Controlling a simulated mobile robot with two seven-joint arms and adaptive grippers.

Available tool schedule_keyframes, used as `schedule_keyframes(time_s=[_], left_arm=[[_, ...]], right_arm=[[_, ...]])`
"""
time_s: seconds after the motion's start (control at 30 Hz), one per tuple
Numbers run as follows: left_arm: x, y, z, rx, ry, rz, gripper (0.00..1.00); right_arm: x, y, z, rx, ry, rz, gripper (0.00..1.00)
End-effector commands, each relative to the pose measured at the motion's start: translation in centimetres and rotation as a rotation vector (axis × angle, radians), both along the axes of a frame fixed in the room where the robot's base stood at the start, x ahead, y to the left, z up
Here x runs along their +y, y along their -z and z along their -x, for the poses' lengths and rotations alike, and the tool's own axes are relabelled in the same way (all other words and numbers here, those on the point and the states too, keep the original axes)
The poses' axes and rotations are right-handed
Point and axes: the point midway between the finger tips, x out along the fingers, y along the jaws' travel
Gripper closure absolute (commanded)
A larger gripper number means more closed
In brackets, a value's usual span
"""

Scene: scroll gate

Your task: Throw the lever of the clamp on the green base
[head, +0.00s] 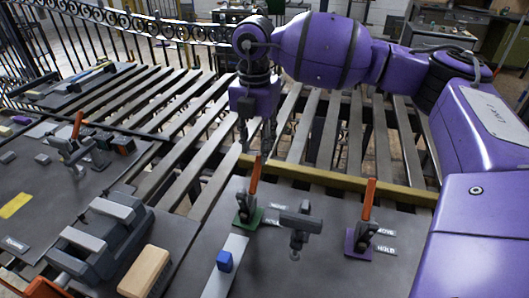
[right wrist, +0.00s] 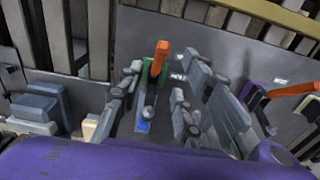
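The clamp on the green base (head: 246,217) stands on the grey board in the head view, with its orange lever (head: 254,177) pointing up. In the right wrist view the orange lever (right wrist: 160,58) and the green base (right wrist: 145,72) show ahead, between the fingers. My right gripper (head: 257,146) points down just above the lever's top in the head view. Its fingers (right wrist: 155,95) are apart with nothing held between them; I cannot tell whether either touches the lever. My left gripper is not in view.
A clamp on a purple base (head: 359,242), with an orange lever, stands to the right. A grey T-shaped piece (head: 300,222) is between the two. A blue cube (head: 224,261) sits on a pale strip in front. A yellow bar (head: 320,177) runs behind.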

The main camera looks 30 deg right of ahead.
Motion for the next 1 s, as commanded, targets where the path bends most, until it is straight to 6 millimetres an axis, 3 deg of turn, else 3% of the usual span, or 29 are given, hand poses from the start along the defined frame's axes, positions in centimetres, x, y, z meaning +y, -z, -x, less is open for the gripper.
schedule_keyframes(time_s=[0.23,0.7,1.0], left_arm=[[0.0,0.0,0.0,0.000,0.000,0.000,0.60],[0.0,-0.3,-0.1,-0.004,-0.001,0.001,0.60],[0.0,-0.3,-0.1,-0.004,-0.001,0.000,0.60]], right_arm=[[0.0,0.8,0.0,0.001,0.000,0.000,0.67],[0.0,7.3,0.1,0.002,0.000,-0.001,0.67],[0.0,7.9,0.1,0.001,0.000,0.000,0.67]])
